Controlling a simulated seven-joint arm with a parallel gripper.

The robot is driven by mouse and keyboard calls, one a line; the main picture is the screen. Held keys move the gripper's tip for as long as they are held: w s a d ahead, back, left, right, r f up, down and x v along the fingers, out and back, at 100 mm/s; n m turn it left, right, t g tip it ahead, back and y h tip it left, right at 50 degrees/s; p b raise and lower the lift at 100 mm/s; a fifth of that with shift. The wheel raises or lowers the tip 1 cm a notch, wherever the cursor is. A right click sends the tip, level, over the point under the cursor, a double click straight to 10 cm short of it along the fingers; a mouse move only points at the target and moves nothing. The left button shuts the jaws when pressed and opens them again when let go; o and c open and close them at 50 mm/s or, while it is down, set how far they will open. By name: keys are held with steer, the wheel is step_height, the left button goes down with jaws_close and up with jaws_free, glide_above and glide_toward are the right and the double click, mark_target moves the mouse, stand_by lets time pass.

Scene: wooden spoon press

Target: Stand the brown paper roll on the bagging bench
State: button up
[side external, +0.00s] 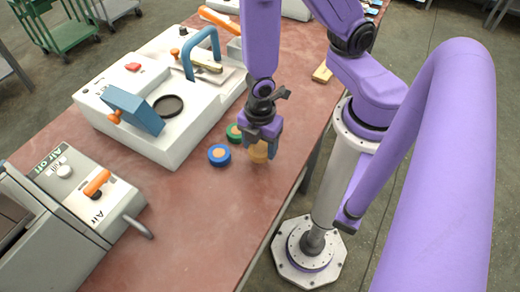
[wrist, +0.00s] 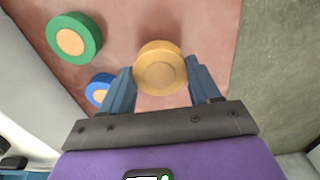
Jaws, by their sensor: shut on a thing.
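My gripper (wrist: 161,90) is shut on a tan-brown round roll (wrist: 160,68), which sits between its two blue-grey fingers in the wrist view. In the side view my gripper (side external: 263,136) points down at the red-brown bench top, and the roll (side external: 259,152) shows below the fingers, partly hidden by them. I cannot tell whether the roll touches the bench. A green-rimmed roll (side external: 234,133) and a blue-rimmed roll (side external: 219,155) lie just left of it; the wrist view shows the green one (wrist: 73,38) and part of the blue one (wrist: 98,90).
The red-brown bench (side external: 185,215) has free room in front of the rolls. A white press machine (side external: 150,135) with a blue handle stands behind left. A grey control box marked Air (side external: 85,195) stands at the left. The bench edge is close to the right of my gripper.

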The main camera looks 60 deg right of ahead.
steer(key=shift+f, duration=1.5)
steer(key=o, duration=1.1)
steer(key=shift+f, duration=0.1)
steer(key=shift+o, duration=0.2)
steer(key=shift+r, duration=6.2)
step_height(320, 180, up, 11)
steer(key=m, duration=0.5)
glide_above(260, 148)
steer(key=s+d, duration=0.5)
steer(key=s, duration=0.1)
steer(key=shift+w+d+f, duration=0.1)
steer(key=shift+w, duration=0.05)
